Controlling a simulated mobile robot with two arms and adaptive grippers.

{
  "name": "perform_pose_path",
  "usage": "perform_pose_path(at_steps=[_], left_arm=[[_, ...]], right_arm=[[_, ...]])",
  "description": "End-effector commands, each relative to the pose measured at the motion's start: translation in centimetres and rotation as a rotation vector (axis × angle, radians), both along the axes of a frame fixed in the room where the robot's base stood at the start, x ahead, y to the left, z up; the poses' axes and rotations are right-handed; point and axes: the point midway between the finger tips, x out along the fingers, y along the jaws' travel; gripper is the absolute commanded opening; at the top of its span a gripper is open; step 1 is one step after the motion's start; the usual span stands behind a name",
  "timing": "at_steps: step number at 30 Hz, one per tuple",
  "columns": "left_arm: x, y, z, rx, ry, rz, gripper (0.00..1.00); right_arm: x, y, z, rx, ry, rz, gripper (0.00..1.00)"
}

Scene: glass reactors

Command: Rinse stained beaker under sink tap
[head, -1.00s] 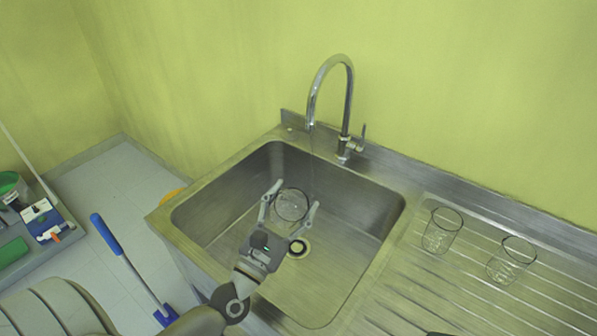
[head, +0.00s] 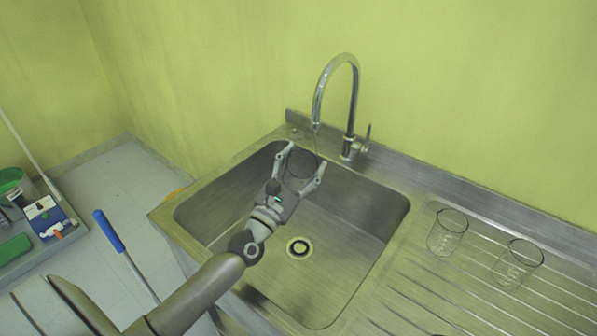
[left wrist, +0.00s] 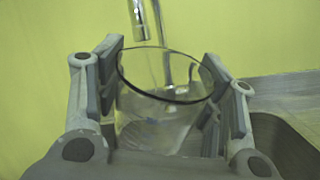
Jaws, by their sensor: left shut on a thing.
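My left gripper (head: 304,166) is shut on a clear glass beaker (head: 303,164) and holds it over the back of the steel sink basin (head: 225,215). In the left wrist view the beaker (left wrist: 160,115) stands between both fingers with its dark rim up. The chrome tap (head: 335,62) arches over the basin, and a thin stream of water drops from its spout towards the beaker. The spout (left wrist: 139,22) shows just behind the beaker in the left wrist view. My right gripper is not in view.
Two more glass beakers (head: 447,232) (head: 517,263) stand on the ribbed drainboard (head: 420,285) to the right. The drain (head: 299,247) is open in the basin floor. A blue-handled tool (head: 108,230) and a grey tray with cleaning things (head: 45,222) are at the left.

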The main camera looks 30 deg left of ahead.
Motion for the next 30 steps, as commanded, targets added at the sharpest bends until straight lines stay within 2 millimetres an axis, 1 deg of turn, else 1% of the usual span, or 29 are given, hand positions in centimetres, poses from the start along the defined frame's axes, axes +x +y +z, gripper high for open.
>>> perform_pose_path(at_steps=[3,10,18,24,30], left_arm=[[1.2,0.3,-0.3,0.001,-0.002,0.000,0.37],[3.4,0.7,-0.8,0.000,-0.002,0.000,0.37],[5.8,1.2,-1.4,0.000,-0.002,0.000,0.37],[6.8,1.4,-1.4,0.000,-0.001,0.000,0.37],[7.1,1.5,-1.4,0.000,0.000,0.000,0.37]], right_arm=[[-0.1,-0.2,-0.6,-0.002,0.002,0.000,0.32],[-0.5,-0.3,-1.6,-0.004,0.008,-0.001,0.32],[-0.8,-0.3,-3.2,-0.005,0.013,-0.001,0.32],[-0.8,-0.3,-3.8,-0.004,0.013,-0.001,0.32],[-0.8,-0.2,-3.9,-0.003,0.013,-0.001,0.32]])
